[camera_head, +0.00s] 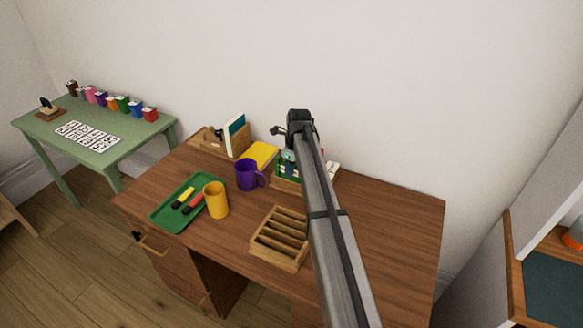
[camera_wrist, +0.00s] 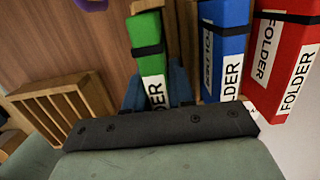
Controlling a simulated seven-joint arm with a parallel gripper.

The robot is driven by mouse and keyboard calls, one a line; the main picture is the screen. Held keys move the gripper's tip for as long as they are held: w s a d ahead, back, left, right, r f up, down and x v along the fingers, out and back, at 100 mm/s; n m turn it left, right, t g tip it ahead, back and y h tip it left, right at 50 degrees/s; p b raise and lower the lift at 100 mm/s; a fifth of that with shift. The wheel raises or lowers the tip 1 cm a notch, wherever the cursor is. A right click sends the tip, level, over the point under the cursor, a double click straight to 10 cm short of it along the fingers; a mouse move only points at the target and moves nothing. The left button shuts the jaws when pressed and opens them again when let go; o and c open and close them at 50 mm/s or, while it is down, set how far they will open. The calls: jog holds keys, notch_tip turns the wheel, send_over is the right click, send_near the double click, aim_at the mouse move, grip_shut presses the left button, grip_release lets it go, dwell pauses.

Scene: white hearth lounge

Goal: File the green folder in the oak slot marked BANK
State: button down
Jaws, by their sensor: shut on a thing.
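The green folder (camera_wrist: 149,55), with a black band and a white label, stands between the two blue fingers of my gripper (camera_wrist: 155,88) in the wrist view. My gripper is shut on it. In the head view my gripper (camera_head: 288,160) is at the back of the desk, partly hidden by my arm. An oak rack (camera_head: 262,251) with several slots lies at the desk's front middle, and it also shows at left in the wrist view (camera_wrist: 40,92). It looks empty. I cannot read a BANK mark on it.
A blue folder (camera_wrist: 225,45) and a red folder (camera_wrist: 285,45) stand to the right of the green one. A purple mug (camera_head: 246,175), a yellow mug (camera_head: 215,200) and a green tray (camera_head: 163,215) are on the desk's left. The desk's right side (camera_head: 395,225) is clear.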

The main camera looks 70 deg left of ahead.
jog(key=shift+f, duration=0.55)
jog(key=c, duration=0.9)
grip_release()
jog(key=shift+r, duration=0.1)
jog(key=r, duration=0.9)
jog(key=w+d+r, duration=0.1)
jog(key=r, duration=0.3)
jog(key=shift+w+d+r, duration=0.1)
jog(key=shift+r, duration=0.15)
